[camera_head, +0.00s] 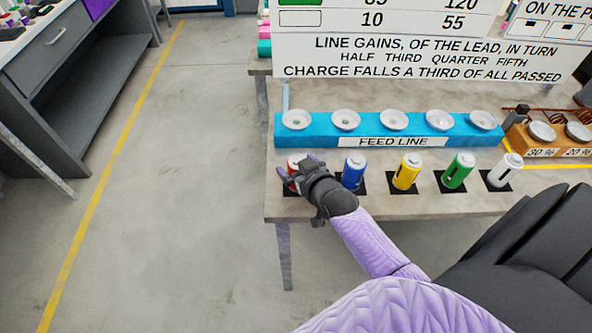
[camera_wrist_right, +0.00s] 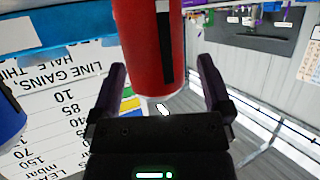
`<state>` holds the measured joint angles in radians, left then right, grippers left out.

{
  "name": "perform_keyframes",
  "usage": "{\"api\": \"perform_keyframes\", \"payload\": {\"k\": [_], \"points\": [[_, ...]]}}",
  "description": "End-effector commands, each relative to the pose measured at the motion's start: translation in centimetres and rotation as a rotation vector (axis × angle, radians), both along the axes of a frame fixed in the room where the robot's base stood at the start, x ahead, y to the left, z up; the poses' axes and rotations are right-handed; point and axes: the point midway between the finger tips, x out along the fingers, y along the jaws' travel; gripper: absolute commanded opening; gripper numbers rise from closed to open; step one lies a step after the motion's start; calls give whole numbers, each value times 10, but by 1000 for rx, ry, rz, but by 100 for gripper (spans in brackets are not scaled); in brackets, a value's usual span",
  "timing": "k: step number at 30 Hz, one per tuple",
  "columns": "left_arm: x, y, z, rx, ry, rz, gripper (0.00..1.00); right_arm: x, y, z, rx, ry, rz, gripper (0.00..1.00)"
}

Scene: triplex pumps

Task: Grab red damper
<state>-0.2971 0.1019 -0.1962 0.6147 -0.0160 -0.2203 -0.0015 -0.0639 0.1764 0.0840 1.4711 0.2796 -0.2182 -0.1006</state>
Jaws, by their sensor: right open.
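The red damper (camera_head: 294,163) stands on a black square at the left end of the row on the table. It is partly hidden behind my right gripper (camera_head: 289,178). In the right wrist view the red damper (camera_wrist_right: 147,45) shows as a red cylinder with a black stripe, between the two dark fingers of my right gripper (camera_wrist_right: 160,85). The fingers are open, with a gap on each side of the damper. My left gripper is out of view.
Blue (camera_head: 354,171), yellow (camera_head: 407,171), green (camera_head: 458,170) and white (camera_head: 505,170) dampers stand to the right on black squares. Behind them is the blue feed line block (camera_head: 330,140) with several white cups. A lettered sign (camera_head: 420,45) stands at the back. Floor left of the table is clear.

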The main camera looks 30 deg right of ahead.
Motion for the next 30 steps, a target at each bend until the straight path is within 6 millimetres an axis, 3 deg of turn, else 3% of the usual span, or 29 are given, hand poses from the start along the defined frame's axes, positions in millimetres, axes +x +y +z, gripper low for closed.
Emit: {"api": "perform_keyframes", "payload": {"k": [8, 22, 30], "points": [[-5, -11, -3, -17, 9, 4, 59, 7, 0, -2, -1, 1, 0, 100], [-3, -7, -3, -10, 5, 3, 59, 6, 0, -2, 0, 1, 0, 0], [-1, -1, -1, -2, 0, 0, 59, 7, 0, 0, 0, -1, 1, 0]]}}
